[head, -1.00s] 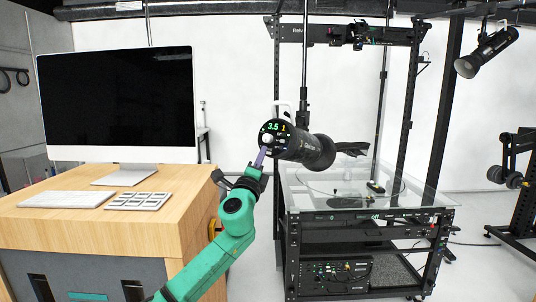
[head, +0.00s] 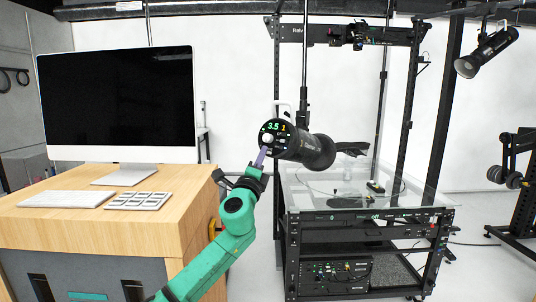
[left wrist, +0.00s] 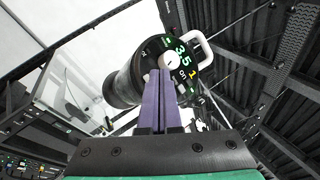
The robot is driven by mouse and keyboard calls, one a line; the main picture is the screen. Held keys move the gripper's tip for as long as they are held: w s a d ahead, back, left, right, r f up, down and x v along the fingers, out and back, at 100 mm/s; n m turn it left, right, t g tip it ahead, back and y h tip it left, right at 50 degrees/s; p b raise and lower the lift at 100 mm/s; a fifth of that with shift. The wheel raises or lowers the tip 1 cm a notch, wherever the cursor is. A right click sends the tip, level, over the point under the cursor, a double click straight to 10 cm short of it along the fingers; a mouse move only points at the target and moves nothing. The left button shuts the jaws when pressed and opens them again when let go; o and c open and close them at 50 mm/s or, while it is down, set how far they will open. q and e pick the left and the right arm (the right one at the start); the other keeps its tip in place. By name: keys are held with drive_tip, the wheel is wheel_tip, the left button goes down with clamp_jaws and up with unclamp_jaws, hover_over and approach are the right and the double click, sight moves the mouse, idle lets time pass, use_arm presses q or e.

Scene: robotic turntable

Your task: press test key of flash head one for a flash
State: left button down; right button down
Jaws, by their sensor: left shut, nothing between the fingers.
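Flash head one (head: 312,150) is a black cylinder on a hanging pole, with a round back panel facing me. The panel shows a green 3.5, an orange 1 and a pale round knob (head: 267,138). My left gripper (head: 261,157) has its purple fingers shut and empty, with tips at the lower part of the panel. In the left wrist view the flash head (left wrist: 125,80) lies behind the fingers (left wrist: 160,75), whose tips are just below the knob (left wrist: 169,62). The fingers hide part of the panel; I cannot tell whether they touch it or where the test key is. My right gripper is not in view.
A wooden desk (head: 190,235) with a monitor (head: 118,100), keyboard (head: 67,198) and keypad (head: 139,201) stands at left. The glass-topped turntable rack (head: 430,205) stands behind right of the gripper. Another flash head (head: 487,52) hangs at upper right.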

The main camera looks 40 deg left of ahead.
use_arm(q)
drive_tip(key=shift+w+f, duration=0.1)
drive_tip(key=shift+w, duration=0.25)
drive_tip(key=shift+w+f+b, duration=0.1)
drive_tip(key=shift+w+b, duration=0.2)
idle(0.5)
drive_tip(key=shift+s, duration=0.1)
drive_tip(key=shift+s+r+p, duration=0.25)
drive_tip(key=shift+s+p, duration=0.1)
drive_tip(key=shift+s, duration=0.3)
drive_tip(key=shift+s+r, duration=0.1)
drive_tip(key=shift+s, duration=0.15)
drive_tip(key=s, duration=0.2)
drive_tip(key=s+r+p, duration=0.1)
drive_tip(key=s, duration=0.1)
drive_tip(key=shift+s+d+r, duration=0.1)
drive_tip(key=shift+d+r, duration=0.05)
drive_tip(key=shift+r, duration=0.05)
idle(0.7)
